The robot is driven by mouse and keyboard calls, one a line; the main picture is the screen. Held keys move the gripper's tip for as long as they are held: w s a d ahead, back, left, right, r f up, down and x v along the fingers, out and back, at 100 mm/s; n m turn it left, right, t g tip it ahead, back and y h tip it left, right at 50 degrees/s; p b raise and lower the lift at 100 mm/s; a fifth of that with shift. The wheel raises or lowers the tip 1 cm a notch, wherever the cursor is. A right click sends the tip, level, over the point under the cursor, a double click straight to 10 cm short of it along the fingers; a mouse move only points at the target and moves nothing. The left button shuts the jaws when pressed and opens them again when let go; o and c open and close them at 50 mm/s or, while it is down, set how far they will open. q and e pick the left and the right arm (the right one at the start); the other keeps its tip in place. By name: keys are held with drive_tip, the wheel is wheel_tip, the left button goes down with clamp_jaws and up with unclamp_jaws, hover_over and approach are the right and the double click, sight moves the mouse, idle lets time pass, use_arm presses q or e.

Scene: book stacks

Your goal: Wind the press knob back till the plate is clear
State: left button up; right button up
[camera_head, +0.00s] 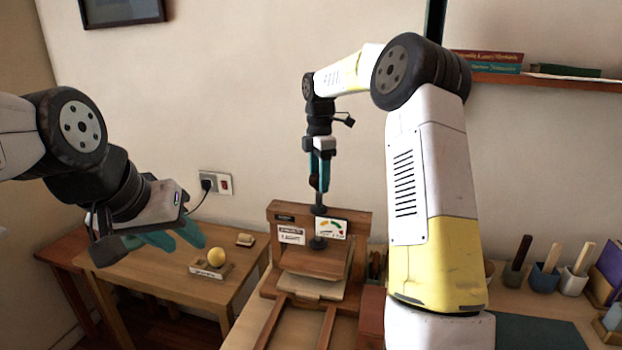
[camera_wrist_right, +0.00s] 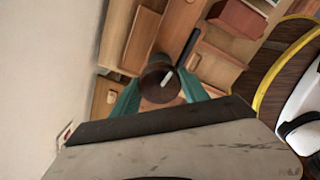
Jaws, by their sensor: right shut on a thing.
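The wooden press (camera_head: 360,222) stands on the table, with a gauge (camera_head: 331,228) on its crossbeam. Its dark knob (camera_head: 319,209) is on top of the beam. The press plate (camera_head: 315,262) is below the beam, over a lighter block (camera_head: 312,286); any gap between them is hard to tell. My right gripper (camera_head: 320,186) points straight down and is shut on the knob. In the right wrist view the knob (camera_wrist_right: 160,82), round with a white mark and a dark handle, sits between the teal fingers. My left gripper (camera_head: 168,240) is open and empty, away from the press at left.
Pots with tools (camera_head: 545,278) and purple books (camera_head: 610,265) stand at right. A shelf (camera_head: 540,83) is above. My right arm blocks part of the view.

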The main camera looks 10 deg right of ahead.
drive_tip(key=shift+s+f+n, duration=0.15)
drive_tip(key=shift+f+n, duration=0.1)
drive_tip(key=shift+n, duration=0.25)
drive_tip(key=o, duration=1.4)
drive_tip(key=shift+c, duration=0.2)
drive_tip(key=shift+r, duration=0.15)
wheel_tip(320, 180, up, 8)
drive_tip(key=shift+f, duration=0.1)
